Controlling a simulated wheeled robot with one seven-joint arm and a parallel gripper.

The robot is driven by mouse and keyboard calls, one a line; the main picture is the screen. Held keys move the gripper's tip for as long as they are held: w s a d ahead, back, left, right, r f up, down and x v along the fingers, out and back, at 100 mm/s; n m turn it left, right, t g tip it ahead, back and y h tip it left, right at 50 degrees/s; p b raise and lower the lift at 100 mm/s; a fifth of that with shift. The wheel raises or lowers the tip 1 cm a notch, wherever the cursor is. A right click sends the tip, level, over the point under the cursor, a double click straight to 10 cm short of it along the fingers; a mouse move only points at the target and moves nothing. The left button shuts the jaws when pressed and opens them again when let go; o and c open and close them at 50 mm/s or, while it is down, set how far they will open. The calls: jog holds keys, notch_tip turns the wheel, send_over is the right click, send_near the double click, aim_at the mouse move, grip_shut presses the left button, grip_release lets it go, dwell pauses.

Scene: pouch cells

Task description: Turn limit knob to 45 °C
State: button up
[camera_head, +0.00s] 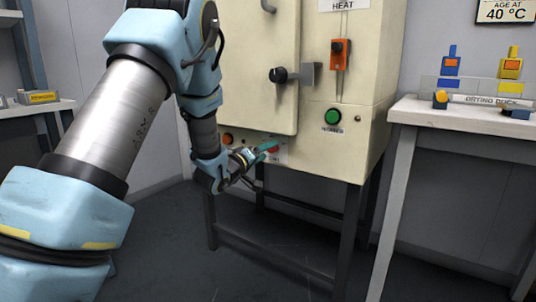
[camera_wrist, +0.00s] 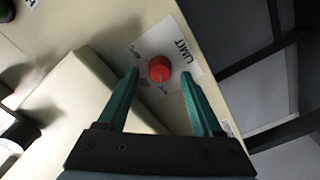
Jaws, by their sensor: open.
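The limit knob (camera_wrist: 160,68) is a red round knob on a white plate marked LIMIT (camera_wrist: 183,54), on the cream cabinet's lower front. Its pointer and scale are too small to read. My gripper (camera_wrist: 160,76) is open, with its teal fingers either side of the knob in the wrist view. The knob shows between the fingertips, with a gap on each side; I cannot tell how deep the fingers reach. In the head view my gripper (camera_head: 272,148) is at the plate, partly covering the red knob.
The cream cabinet (camera_head: 360,120) stands on dark legs. Above the plate are a door with a black handle (camera_head: 279,75), a green button (camera_head: 333,116) and an orange HEAT switch (camera_head: 340,55). A bench (camera_head: 420,112) stands at right. A wall sign (camera_head: 506,11) reads 40 °C.

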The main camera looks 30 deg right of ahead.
jog(key=shift+x, duration=0.9)
grip_shut()
